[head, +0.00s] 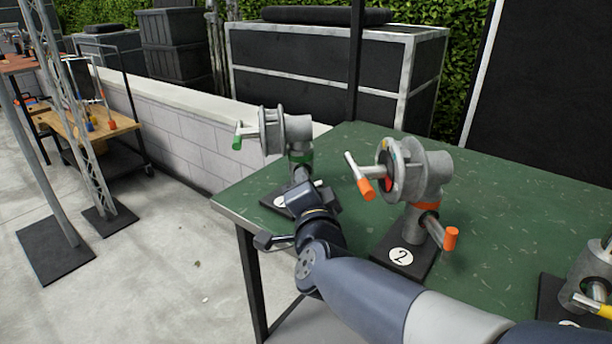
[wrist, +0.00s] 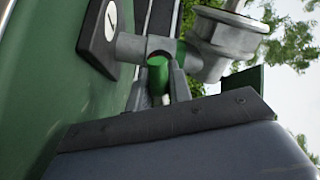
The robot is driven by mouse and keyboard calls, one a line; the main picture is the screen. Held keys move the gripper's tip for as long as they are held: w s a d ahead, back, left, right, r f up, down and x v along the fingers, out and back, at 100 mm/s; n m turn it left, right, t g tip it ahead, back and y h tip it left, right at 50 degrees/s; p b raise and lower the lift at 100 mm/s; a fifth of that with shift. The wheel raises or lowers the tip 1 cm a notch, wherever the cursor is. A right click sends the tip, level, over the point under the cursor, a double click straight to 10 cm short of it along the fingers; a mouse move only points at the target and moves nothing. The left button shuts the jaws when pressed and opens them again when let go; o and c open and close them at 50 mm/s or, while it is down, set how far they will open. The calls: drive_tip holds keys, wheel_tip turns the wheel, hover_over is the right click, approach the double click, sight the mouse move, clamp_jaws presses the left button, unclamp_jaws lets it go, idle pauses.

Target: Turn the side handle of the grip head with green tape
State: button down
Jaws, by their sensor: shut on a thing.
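The grip head with green tape (head: 286,132) stands on its numbered black base at the left end of the green table. Its grey body is on top and a green band (head: 300,158) circles the post. A green-tipped handle (head: 238,138) sticks out to its left. In the wrist view the grip head (wrist: 228,38) is tilted, and its side handle's green end (wrist: 157,76) lies between my two fingers. My gripper (wrist: 157,82) is shut on that handle. In the head view my wrist hides most of the side handle and the fingers.
A second grip head with orange tape (head: 415,175), base marked 2, stands just right of my arm, its orange-tipped handles (head: 450,238) close by. A yellow-tipped one (head: 590,285) is at the right edge. The green table (head: 510,210) is otherwise mostly clear. Black cases (head: 330,75) stand behind.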

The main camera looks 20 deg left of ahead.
drive_tip(key=n+p, duration=0.3)
drive_tip(key=n, duration=0.2)
drive_tip(key=shift+r+n, duration=0.1)
drive_tip(key=shift+n, duration=0.2)
drive_tip(key=shift+n+p, duration=1.05)
drive_tip(key=shift+n, duration=1.15)
drive_tip(key=c, duration=1.3)
unclamp_jaws()
drive_tip(key=p+v, duration=0.1)
drive_tip(key=v, duration=0.9)
drive_tip(key=shift+s+d, duration=0.15)
drive_tip(key=shift+s, duration=0.25)
drive_tip(key=shift+w, duration=0.1)
